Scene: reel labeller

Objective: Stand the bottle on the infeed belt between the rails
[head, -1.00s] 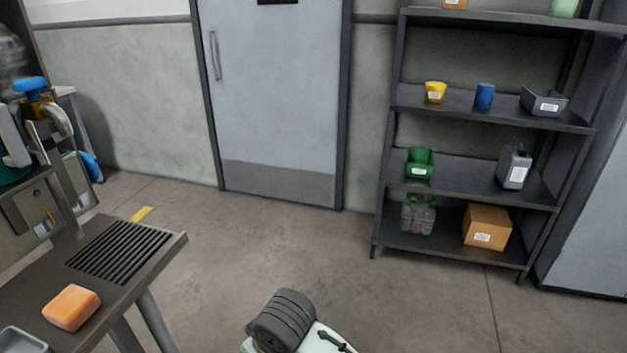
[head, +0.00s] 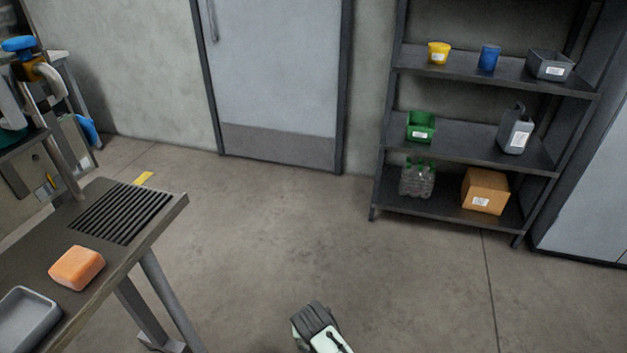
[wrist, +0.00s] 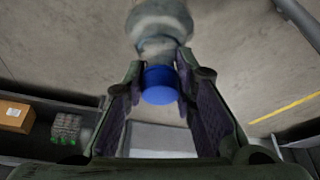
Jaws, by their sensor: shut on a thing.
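In the wrist view, a clear bottle (wrist: 163,22) with a blue cap (wrist: 160,86) is between the fingers of my gripper (wrist: 161,62). The gripper is shut on the bottle near its cap and neck. The cap faces the camera and the body points away, partly cut off by the top edge. The bare floor lies behind it. In the head view only part of my arm shows at the bottom; gripper and bottle are out of that picture. I cannot make out the infeed belt or its rails in either view.
At the left of the head view, a table (head: 120,262) carries a black grate (head: 121,212), an orange sponge (head: 77,268) and a grey tray (head: 25,322). Part of a machine (head: 28,165) stands behind it. A loaded shelf (head: 460,212) is at the right. The middle floor is clear.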

